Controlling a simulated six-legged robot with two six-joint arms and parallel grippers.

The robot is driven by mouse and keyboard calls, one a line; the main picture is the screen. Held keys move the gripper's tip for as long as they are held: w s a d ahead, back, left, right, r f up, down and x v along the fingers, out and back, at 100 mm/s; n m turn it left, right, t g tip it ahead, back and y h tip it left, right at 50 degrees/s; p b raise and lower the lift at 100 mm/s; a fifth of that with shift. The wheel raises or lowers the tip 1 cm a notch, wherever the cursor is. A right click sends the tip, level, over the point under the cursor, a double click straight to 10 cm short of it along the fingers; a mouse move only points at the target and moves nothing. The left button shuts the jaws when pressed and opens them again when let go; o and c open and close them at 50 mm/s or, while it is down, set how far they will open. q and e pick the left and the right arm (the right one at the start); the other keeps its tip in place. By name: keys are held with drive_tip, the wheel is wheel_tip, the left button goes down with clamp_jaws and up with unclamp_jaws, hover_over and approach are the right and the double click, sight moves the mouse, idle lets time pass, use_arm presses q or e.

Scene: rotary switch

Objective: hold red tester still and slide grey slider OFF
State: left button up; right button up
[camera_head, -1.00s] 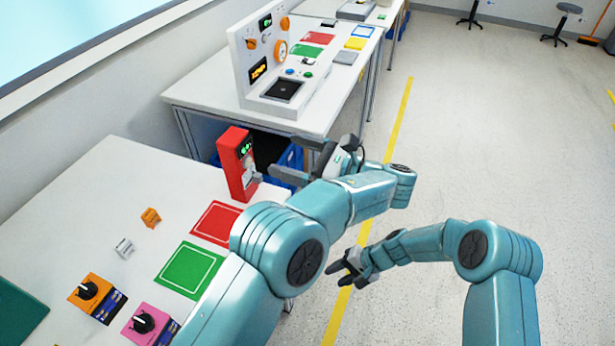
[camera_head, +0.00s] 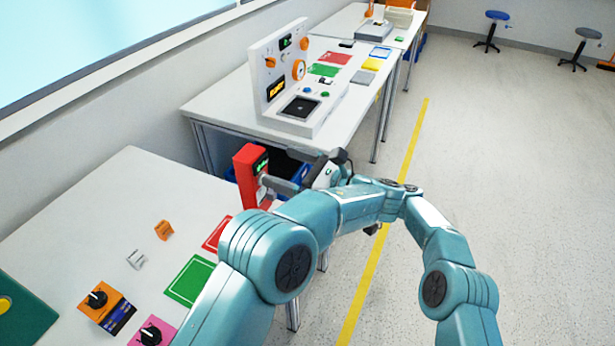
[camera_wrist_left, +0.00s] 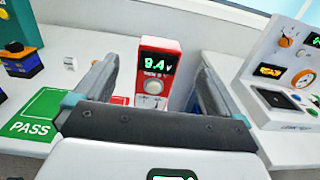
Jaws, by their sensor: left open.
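The red tester (camera_head: 246,172) stands upright near the far right corner of the near table; it also shows in the wrist view (camera_wrist_left: 171,58). Its green display (camera_wrist_left: 157,64) is lit, with a round grey knob (camera_wrist_left: 153,87) below it. The grey slider is too small to tell apart from the pale parts low on the tester's face. My left gripper (camera_head: 278,168) is open, its fingers pointing at the tester. In the wrist view the tester appears between the fingers, with a gap on each side. My right gripper is mostly hidden behind my left arm; only a dark tip (camera_head: 372,229) shows.
A red pad (camera_head: 214,235) and a green PASS pad (camera_head: 190,280) lie on the near table. A white control panel (camera_head: 283,85) is on the farther table.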

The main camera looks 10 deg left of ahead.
sight(240, 152)
use_arm(q)
drive_tip(key=x, duration=1.1)
drive_tip(key=shift+w+a, duration=0.1)
drive_tip(key=shift+a, duration=0.2)
